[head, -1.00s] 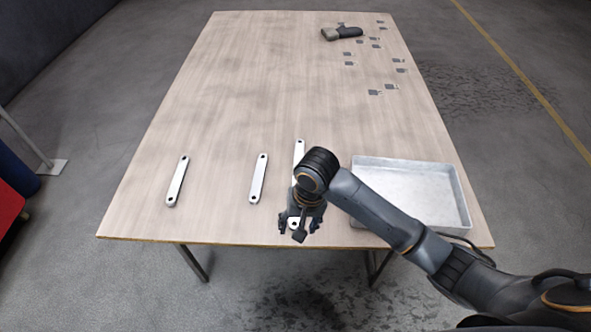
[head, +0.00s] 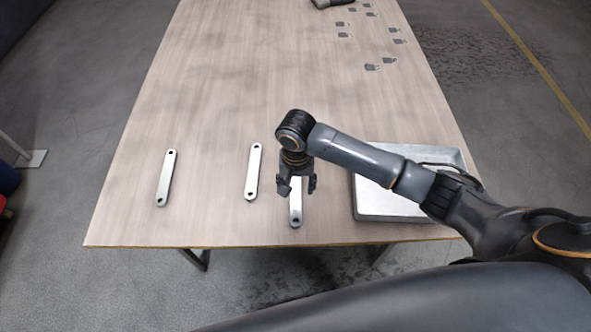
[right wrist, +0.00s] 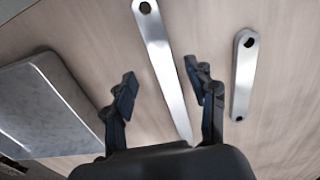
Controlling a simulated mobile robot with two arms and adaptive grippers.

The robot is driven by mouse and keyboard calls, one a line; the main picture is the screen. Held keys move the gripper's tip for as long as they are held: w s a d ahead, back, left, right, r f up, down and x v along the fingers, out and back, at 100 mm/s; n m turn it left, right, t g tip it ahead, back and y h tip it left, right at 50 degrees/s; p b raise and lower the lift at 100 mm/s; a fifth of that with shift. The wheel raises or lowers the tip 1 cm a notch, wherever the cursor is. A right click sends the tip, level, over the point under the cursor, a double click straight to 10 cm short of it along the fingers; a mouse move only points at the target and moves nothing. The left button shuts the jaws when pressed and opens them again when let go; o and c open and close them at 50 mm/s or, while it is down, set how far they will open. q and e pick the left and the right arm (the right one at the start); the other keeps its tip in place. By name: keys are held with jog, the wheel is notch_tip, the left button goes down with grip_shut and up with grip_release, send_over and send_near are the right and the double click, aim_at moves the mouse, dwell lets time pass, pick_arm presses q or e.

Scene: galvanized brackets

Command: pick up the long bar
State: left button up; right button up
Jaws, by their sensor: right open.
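The long bar (head: 296,210) is a flat silver strip with a hole near its end, lying lengthwise on the table. It is the rightmost of three bars in the head view, and my right arm hides its far part there. My right gripper (head: 298,187) is open above it, with nothing held. In the right wrist view the long bar (right wrist: 162,62) runs between the two spread fingers (right wrist: 159,80), and its lower end is hidden behind the gripper body. I cannot tell the exact height of the fingertips over it. My left gripper is not in view.
Two shorter bars, the middle one (head: 254,172) and the left one (head: 166,178), lie to the left. A grey metal tray (head: 385,207) stands close on the right. Several small brackets (head: 373,67) and a dark tool (head: 333,3) lie far back. The table's near edge is close.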

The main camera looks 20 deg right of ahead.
aim_at(296, 198)
notch_tip(296, 198, down, 3)
jog(key=shift+r, duration=0.1)
notch_tip(296, 198, down, 2)
jog(key=shift+w+f, duration=0.1)
jog(key=shift+f, duration=0.2)
jog(key=shift+c, duration=0.9)
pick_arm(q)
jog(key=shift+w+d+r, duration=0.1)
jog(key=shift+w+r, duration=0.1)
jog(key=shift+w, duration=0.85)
pick_arm(e)
grip_shut()
